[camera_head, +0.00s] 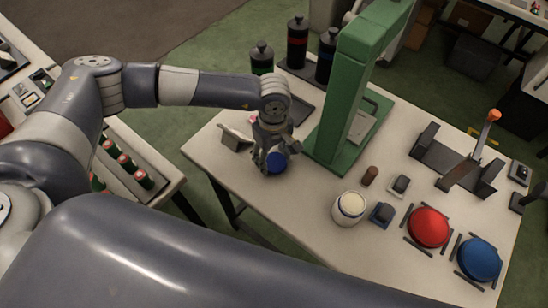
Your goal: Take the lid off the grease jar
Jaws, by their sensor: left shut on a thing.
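A white jar (348,210) with a pale, cream-coloured round top stands upright on the table (310,225), right of my left gripper and apart from it. It looks like the grease jar, with its pale contents showing. My left gripper (270,160) points down over the table, left of the green press. It is shut on a round blue thing (278,162) that looks like a lid, partly hidden by the fingers. I cannot tell whether the blue thing touches the table. My right gripper is out of view.
A tall green press (347,95) stands between the gripper and the back right. Bottles (297,45) stand behind. A brown cylinder (370,175), small blocks (382,213), a red disc (428,227) and a blue disc (479,258) lie around the jar's right side.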

